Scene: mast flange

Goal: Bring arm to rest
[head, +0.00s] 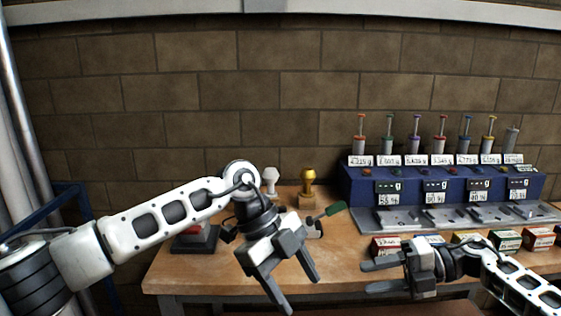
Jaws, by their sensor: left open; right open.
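My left arm comes in from the left, and its gripper (297,293) hangs open and empty at the front edge of the wooden table (190,271), its fingers pointing down. My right gripper (376,277) comes in from the right. It is open and empty near the table's front edge, its fingers pointing left. The two grippers are apart from each other. My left wrist hides part of the table behind it.
A blue stand (355,190) with several plungers and scales is at the back right. Several small boxes (507,239) line its front. A gold stamp (308,190), a white stamp (270,178), a green-ended tool (334,209) and a dark-based block (196,240) stand around my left wrist.

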